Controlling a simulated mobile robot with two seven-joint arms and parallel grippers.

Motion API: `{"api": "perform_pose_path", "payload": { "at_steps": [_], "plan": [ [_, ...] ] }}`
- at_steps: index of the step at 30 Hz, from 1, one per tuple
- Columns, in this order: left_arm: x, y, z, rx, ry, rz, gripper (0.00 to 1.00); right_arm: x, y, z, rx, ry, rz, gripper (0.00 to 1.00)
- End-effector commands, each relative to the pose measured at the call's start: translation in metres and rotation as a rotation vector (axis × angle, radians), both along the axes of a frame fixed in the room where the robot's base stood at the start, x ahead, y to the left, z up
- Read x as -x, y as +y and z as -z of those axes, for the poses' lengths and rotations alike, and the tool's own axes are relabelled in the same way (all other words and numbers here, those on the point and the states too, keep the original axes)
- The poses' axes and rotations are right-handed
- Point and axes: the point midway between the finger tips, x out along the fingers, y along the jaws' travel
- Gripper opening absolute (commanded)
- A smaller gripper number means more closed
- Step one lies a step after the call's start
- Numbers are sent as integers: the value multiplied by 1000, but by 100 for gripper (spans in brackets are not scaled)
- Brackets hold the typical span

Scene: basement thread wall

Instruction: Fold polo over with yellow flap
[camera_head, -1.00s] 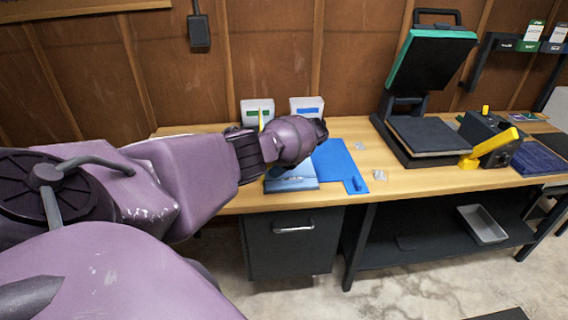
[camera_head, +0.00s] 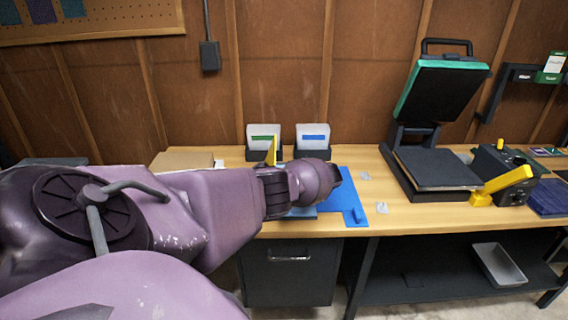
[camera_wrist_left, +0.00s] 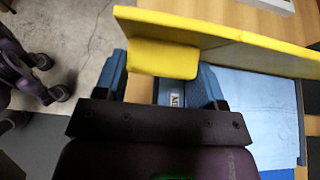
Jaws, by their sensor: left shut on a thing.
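The yellow flap (camera_wrist_left: 240,45) stands raised on edge across the top of the left wrist view, with a thick tab on its near side. My left gripper (camera_wrist_left: 162,72) is shut on that tab, one blue finger on each side. The light-blue polo (camera_wrist_left: 262,105) lies flat beyond and to the right of the gripper, on the far side of the fingers. My right gripper is not in view.
A blue board (camera_head: 354,197) lies right of my wrist on the wooden bench (camera_head: 405,212). Two bins (camera_head: 264,140) stand behind. A heat press (camera_head: 437,165), open, and a yellow-handled device (camera_head: 505,180) stand to the right. Small clear pieces lie between.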

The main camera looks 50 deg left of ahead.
Motion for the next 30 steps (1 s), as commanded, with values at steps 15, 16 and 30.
{"api": "perform_pose_path", "payload": {
  "at_steps": [15,16,30],
  "plan": [
    [5,0,5,3,9,-5,89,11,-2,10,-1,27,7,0],
    [4,0,5,3,8,-4,89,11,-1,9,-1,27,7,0],
    [-15,-14,-6,2,4,-1,89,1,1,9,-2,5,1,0]
  ]
}}
